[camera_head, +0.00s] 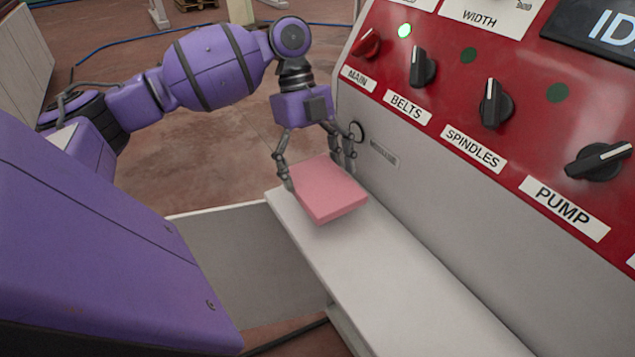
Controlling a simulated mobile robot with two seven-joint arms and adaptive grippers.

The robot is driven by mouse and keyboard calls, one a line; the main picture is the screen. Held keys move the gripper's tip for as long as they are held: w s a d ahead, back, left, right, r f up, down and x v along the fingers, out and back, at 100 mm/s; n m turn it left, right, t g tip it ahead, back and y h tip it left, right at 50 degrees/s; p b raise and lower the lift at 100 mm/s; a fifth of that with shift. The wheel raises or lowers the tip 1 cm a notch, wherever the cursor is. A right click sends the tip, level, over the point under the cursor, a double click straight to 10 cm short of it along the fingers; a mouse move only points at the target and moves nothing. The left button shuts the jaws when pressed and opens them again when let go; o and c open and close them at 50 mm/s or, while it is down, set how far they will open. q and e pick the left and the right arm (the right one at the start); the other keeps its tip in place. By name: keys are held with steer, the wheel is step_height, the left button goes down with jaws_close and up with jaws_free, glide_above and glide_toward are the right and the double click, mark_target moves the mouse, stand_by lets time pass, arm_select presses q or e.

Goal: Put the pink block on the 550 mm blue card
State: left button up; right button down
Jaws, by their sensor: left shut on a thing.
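The pink block (328,190) is a flat, square slab at the far end of a pale shelf (400,275) in front of the machine. My left gripper (317,172) comes down from above with its fingers on either side of the block and is shut on it. The block looks slightly tilted; I cannot tell whether it touches the shelf. No blue card shows in this view. My right gripper is not in view.
The red control panel (530,110) stands on the right, with knobs labelled MAIN, BELTS, SPINDLES and PUMP and a lit green lamp (404,30). The near part of the shelf is bare. A blue hose (130,38) lies on the floor behind.

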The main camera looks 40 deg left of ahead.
mark_target(316, 183)
arm_select(q)
steer(key=f, duration=0.2)
steer(key=w+f, duration=0.1)
steer(key=f, duration=0.1)
steer(key=shift+a, duration=0.3)
steer(key=shift+s, duration=0.1)
steer(key=o, duration=1.2)
steer(key=shift+f, duration=0.15)
steer(key=v, duration=1.2)
steer(key=shift+d+b, duration=0.1)
steer(key=shift+b, duration=0.25)
